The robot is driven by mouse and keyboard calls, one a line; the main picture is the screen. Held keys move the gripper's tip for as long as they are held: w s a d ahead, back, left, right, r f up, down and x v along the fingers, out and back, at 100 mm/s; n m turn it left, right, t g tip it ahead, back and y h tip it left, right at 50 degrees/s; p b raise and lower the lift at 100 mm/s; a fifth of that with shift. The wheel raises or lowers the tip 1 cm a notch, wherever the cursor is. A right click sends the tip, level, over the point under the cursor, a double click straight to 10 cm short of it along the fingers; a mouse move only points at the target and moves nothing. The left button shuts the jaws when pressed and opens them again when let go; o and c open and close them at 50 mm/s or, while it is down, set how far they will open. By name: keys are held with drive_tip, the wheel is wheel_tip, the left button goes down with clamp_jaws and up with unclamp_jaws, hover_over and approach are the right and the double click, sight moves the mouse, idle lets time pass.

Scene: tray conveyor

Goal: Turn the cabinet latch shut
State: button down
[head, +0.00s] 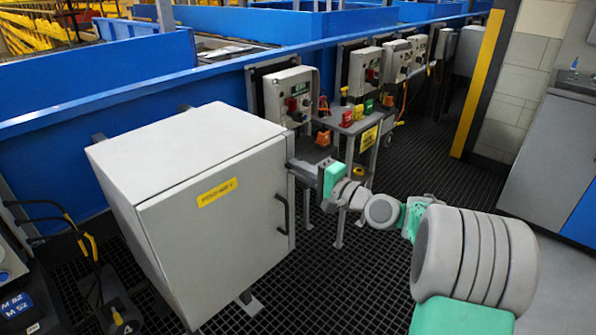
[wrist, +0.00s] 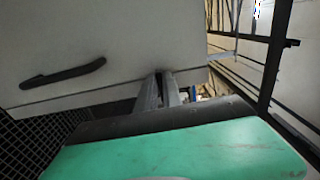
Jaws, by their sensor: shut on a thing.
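The light grey cabinet (head: 190,240) stands on the dark grid floor, its door flush with the body in the head view. A yellow label (head: 217,192) is on the door, and a dark bar handle (head: 283,213) is near its right edge. The handle also shows in the wrist view (wrist: 62,74). My gripper (head: 293,168) reaches in from the right to the cabinet's right edge, above the handle. In the wrist view its two fingers (wrist: 162,82) are close together at the door edge, shut on the cabinet latch, which they hide almost wholly; its angle cannot be told.
Behind the cabinet runs a blue conveyor wall (head: 60,150) with grey control boxes (head: 290,95). A small stand (head: 350,125) with coloured items is behind my arm. Cables and a dark device (head: 110,310) lie at the left. Grid floor is open at right.

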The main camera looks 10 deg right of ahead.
idle(0.3)
drive_tip(key=c, duration=1.5)
unclamp_jaws()
drive_tip(key=v, duration=0.8)
drive_tip(key=shift+p, duration=0.35)
